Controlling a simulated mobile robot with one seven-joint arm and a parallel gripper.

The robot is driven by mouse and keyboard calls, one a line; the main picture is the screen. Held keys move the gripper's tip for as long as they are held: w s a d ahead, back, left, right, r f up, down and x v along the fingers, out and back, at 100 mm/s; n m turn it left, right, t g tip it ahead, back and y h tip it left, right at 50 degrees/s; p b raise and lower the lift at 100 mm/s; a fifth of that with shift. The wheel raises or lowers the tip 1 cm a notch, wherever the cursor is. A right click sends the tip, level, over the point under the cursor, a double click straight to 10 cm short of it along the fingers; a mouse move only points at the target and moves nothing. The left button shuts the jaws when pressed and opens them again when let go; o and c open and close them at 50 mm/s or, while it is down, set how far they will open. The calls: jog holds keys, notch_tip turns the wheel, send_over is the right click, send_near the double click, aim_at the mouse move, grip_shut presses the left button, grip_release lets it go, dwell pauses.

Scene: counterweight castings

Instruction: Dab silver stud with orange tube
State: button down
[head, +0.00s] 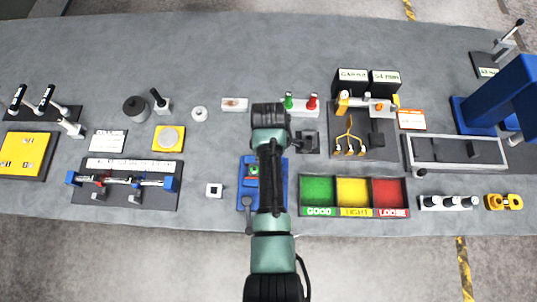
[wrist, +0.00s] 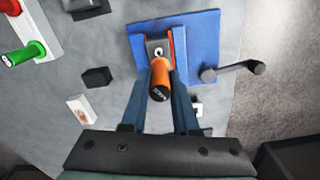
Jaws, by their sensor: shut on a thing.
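In the wrist view my gripper (wrist: 162,76) is shut on an orange tube (wrist: 161,76), whose dark end (wrist: 160,94) faces the camera. The tube's far end points at a small silver stud (wrist: 158,51) on a grey block of the blue fixture (wrist: 200,35). The tube partly hides the stud, and I cannot tell whether they touch. In the head view the blue fixture (head: 244,172) is below my arm, which hides the gripper, tube and stud.
A lever with a dark knob (wrist: 257,67) sticks out beside the fixture. Near it are green and red bottles (head: 312,101), a three-part sorting tray (head: 355,211) and a white square piece (head: 214,190).

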jog(key=shift+f+b, duration=0.5)
jog(key=shift+f, duration=0.2)
dwell(0.4)
jog(key=shift+s+f, duration=0.1)
dwell(1.3)
notch_tip(320, 180, up, 2)
jog(key=p, duration=0.2)
jog(key=shift+r+p, duration=0.2)
jog(key=shift+p, duration=0.1)
jog(key=shift+r+p, duration=0.35)
jog(key=shift+r, duration=1.5)
